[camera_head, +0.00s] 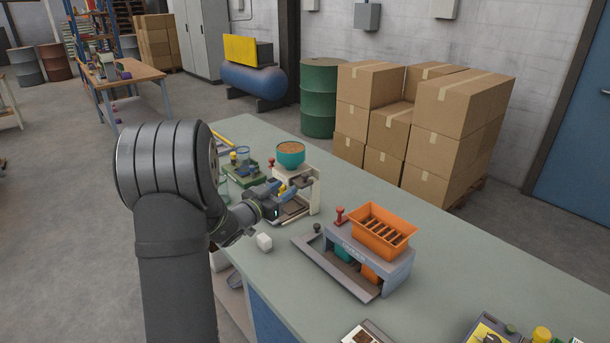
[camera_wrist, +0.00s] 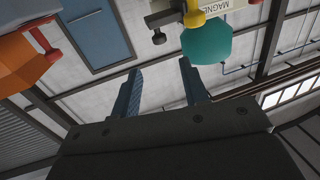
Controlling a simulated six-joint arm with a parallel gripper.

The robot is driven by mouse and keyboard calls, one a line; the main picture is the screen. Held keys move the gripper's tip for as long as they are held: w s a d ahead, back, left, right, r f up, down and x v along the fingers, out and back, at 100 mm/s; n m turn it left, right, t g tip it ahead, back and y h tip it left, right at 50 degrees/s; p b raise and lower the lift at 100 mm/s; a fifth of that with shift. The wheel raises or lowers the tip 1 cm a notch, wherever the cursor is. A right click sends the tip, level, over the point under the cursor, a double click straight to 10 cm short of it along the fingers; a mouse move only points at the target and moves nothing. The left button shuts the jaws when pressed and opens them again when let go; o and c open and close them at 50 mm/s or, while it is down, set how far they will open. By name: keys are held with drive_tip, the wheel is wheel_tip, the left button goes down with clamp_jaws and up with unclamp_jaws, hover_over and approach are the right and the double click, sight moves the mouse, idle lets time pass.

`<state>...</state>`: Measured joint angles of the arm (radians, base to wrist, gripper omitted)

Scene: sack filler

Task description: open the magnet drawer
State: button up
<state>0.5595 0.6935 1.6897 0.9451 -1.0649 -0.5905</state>
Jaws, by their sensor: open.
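The cream sack filler (camera_head: 312,197) stands on the bench under a teal bowl (camera_head: 291,158) of brown grain. My gripper (camera_head: 283,190) is at its near left side, blue fingers pointing toward it. In the wrist view my gripper (camera_wrist: 160,70) is open, with nothing between its fingers. That view shows part of a label plate (camera_wrist: 235,6) reading "MAGNE", a yellow knob (camera_wrist: 194,18), a dark knob (camera_wrist: 158,38) and a teal rounded part (camera_wrist: 207,44), all beyond the fingertips. I cannot make out the drawer's outline or whether it is open.
A grey stand (camera_head: 340,249) with an orange slotted bin (camera_head: 384,226) and a red knob (camera_head: 340,212) is to the right. Green apparatus (camera_head: 238,170) stands behind. The bench (camera_head: 460,270) is clear at right centre.

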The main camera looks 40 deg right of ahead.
sight(303, 176)
drive_tip(key=x, duration=1.1)
clamp_jaws()
